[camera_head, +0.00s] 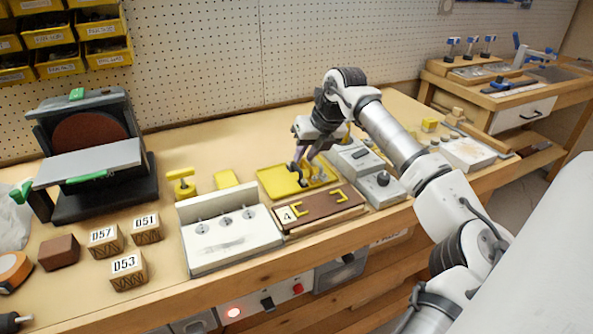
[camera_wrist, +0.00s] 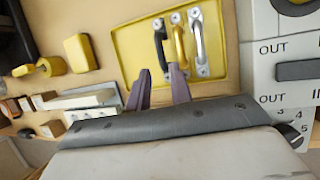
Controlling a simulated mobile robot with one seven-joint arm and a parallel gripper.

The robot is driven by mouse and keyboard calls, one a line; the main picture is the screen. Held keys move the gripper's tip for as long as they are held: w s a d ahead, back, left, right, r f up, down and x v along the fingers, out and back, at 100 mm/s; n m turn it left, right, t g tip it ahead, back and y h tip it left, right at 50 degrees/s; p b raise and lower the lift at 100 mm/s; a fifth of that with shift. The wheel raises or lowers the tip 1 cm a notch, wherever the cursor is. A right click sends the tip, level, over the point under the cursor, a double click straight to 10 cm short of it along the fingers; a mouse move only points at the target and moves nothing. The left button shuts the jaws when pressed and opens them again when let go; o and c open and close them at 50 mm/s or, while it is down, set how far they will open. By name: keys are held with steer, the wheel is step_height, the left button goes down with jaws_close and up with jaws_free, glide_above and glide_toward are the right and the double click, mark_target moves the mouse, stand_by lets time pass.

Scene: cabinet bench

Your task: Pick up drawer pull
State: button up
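A yellow tray (camera_head: 272,184) lies on the bench under my gripper (camera_head: 299,177). In the wrist view, the tray (camera_wrist: 126,62) holds three drawer pulls side by side: a dark one (camera_wrist: 161,45), a brass one (camera_wrist: 179,47) and a silver one (camera_wrist: 200,45). My gripper (camera_wrist: 160,84) is open, its two purple-grey fingers apart with nothing seen between them. The fingertips point at the near ends of the dark and brass pulls. I cannot tell whether they touch. In the head view, my gripper partly hides the pulls.
A brown board (camera_head: 320,211) with a 4 label and yellow corner marks lies in front of the tray. A white fixture (camera_head: 228,240) stands left of it; grey boxes (camera_head: 379,188) stand close on the right. Yellow blocks (camera_head: 183,184) and a sander (camera_head: 92,160) are farther left.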

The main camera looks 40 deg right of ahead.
mark_target(299, 168)
steer(key=shift+s+p+x, duration=0.2)
steer(key=shift+p+x, duration=0.25)
steer(key=shift+x, duration=2.2)
jaws_close()
